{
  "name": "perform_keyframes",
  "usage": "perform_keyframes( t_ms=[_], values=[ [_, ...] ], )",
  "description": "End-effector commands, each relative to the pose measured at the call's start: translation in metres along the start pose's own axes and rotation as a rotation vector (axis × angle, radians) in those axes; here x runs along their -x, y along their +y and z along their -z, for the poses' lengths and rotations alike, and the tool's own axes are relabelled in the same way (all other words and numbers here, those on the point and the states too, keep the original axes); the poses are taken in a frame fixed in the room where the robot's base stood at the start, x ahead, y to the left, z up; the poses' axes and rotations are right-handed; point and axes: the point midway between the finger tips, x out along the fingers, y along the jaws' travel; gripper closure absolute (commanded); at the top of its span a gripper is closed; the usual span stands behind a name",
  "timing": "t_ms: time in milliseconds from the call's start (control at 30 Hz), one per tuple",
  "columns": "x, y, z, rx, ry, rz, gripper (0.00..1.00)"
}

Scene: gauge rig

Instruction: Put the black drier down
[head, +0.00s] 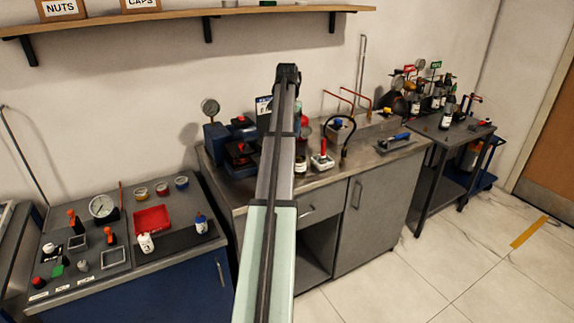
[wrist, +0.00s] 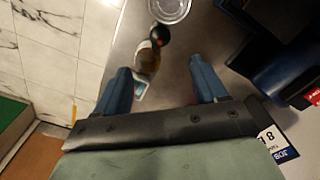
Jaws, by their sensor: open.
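I cannot make out a black drier for certain in either view. A dark rounded thing (head: 393,101) stands at the back right of the steel bench, too small to identify. My gripper is hidden behind my arm in the head view. In the wrist view my gripper (wrist: 165,85) is open, its two blue fingers wide apart with nothing held between them. A small amber bottle with a black top (wrist: 148,58) shows beyond and between the fingers, above the grey bench top.
A clear round dish (wrist: 170,8) and blue equipment (wrist: 265,60) show in the wrist view. The steel bench (head: 322,184) carries a red-handled tool (head: 322,158) and a grey box with a black hose. A shelf (head: 180,20) hangs above. A control desk (head: 75,262) stands left.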

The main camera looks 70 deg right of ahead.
Motion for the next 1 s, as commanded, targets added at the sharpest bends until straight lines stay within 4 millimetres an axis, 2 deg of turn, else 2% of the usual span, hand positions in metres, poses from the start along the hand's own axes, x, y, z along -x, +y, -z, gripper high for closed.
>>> perform_keyframes(
  t_ms=[167, 467, 767, 1000],
  values=[
    [0.000, -0.001, 0.000, 0.002, 0.000, 0.000, 0.29],
    [-0.007, -0.030, -0.021, 0.062, 0.010, -0.033, 0.29],
    [-0.008, -0.026, -0.020, 0.357, 0.018, -0.069, 0.29],
    [-0.009, -0.020, -0.019, 0.725, 0.011, -0.104, 0.29]
  ],
)
